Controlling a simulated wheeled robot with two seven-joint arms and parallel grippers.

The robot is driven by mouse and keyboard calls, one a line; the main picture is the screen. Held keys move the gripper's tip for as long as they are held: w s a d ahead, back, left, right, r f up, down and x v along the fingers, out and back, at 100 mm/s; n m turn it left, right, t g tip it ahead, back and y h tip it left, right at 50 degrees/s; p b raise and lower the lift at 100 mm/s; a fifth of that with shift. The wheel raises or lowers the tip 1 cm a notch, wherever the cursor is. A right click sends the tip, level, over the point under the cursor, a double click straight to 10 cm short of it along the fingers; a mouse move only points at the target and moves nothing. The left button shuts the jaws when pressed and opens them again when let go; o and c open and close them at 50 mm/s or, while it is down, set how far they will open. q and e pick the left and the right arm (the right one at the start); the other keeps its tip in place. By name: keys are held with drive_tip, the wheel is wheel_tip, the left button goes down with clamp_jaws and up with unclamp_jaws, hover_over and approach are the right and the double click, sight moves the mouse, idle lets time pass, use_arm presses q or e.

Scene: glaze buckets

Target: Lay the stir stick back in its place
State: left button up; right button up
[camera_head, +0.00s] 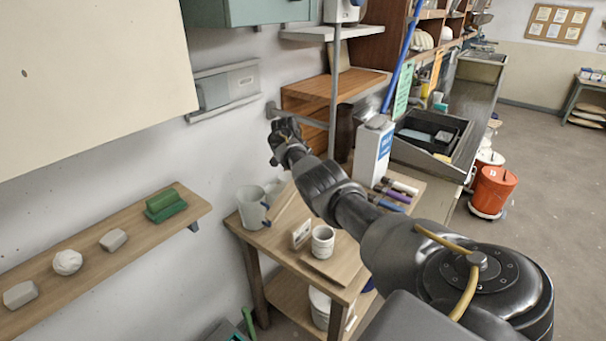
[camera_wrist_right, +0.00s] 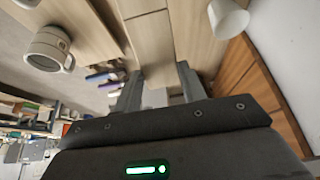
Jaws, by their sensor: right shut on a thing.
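My right gripper (camera_wrist_right: 160,82) shows its two fingers in the right wrist view, shut on a broad pale wooden strip, the stir stick (camera_wrist_right: 149,50), seen close up. In the head view my right gripper (camera_head: 282,143) is at the far end of the arm, above the back of the wooden table, its fingertips hard to make out. A thin pale rod (camera_head: 282,206) slants beside the grey-white jug (camera_head: 251,208); I cannot tell whether it is the held stick. My left gripper is not in view.
The table (camera_head: 338,291) bears a white mug (camera_head: 322,243), a small framed card (camera_head: 301,234), a white carton (camera_head: 372,152) and coloured tubes (camera_head: 398,190). A wall shelf (camera_head: 96,259) with several lumps is at left. An orange bucket (camera_head: 494,190) stands on the floor.

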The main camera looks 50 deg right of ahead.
drive_tip(key=shift+w+f+b, duration=0.15)
drive_tip(key=shift+f+b, duration=0.3)
drive_tip(key=shift+f, duration=0.45)
drive_tip(key=shift+w+f, duration=0.15)
drive_tip(key=shift+f, duration=0.3)
drive_tip(key=shift+r, duration=0.1)
drive_tip(key=shift+s, duration=0.2)
drive_tip(key=shift+b, duration=0.35)
wheel_tip(320, 180, down, 9)
drive_tip(key=b, duration=0.8)
drive_tip(key=shift+f, duration=0.2)
